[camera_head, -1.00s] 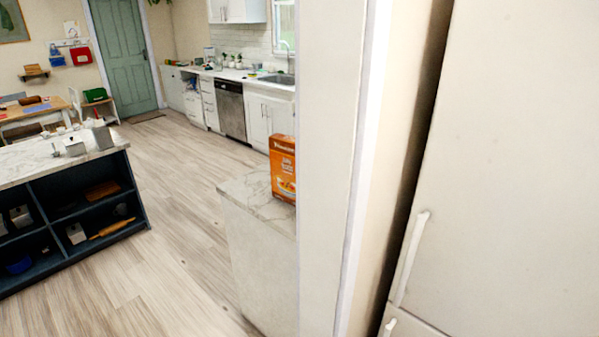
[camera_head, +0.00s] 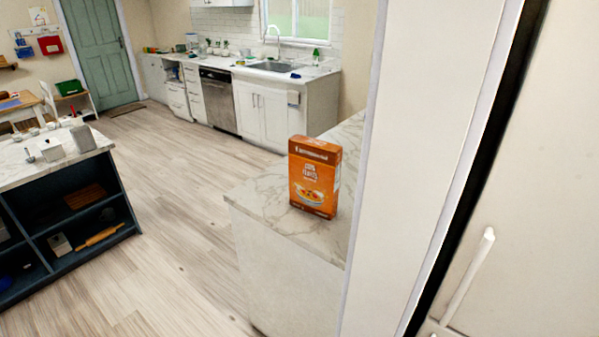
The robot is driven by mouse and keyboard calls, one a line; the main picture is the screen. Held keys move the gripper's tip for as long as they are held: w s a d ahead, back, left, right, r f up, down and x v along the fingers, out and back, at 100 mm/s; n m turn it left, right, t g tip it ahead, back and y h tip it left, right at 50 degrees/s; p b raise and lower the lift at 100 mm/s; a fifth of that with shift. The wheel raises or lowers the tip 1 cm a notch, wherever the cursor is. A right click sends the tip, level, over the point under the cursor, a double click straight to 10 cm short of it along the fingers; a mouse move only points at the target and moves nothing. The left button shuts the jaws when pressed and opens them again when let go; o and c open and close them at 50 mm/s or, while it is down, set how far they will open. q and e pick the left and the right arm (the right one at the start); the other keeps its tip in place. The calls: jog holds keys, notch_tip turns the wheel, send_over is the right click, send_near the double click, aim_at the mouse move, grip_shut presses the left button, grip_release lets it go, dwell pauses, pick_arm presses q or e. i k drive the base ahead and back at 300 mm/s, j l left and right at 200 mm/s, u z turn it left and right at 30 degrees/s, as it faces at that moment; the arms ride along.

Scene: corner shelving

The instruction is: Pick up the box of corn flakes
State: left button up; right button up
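The box of corn flakes (camera_head: 314,178) is orange with a bowl pictured on its front. It stands upright on the end of a marble-topped counter (camera_head: 262,201), and its whole front shows. Neither of my grippers is in the head view.
A white panel (camera_head: 425,130) and a fridge door with a handle (camera_head: 468,276) fill the right side, close by, and hide part of the counter. A dark shelved island (camera_head: 70,205) stands at left. The wooden floor (camera_head: 185,220) between island and counter is clear.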

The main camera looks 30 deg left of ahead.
aim_at(314, 166)
jog(key=i+j, duration=0.1)
jog(key=j, duration=0.55)
jog(key=i+j, duration=0.1)
jog(key=j, duration=0.5)
jog(key=i+j, duration=0.1)
jog(key=j, duration=0.55)
jog(key=i+j, duration=0.1)
jog(key=j, duration=0.5)
jog(key=i+j, duration=0.1)
jog(key=j, duration=0.55)
jog(key=i+j, duration=0.1)
jog(key=j, duration=0.5)
jog(key=i+j, duration=0.1)
jog(key=j, duration=0.55)
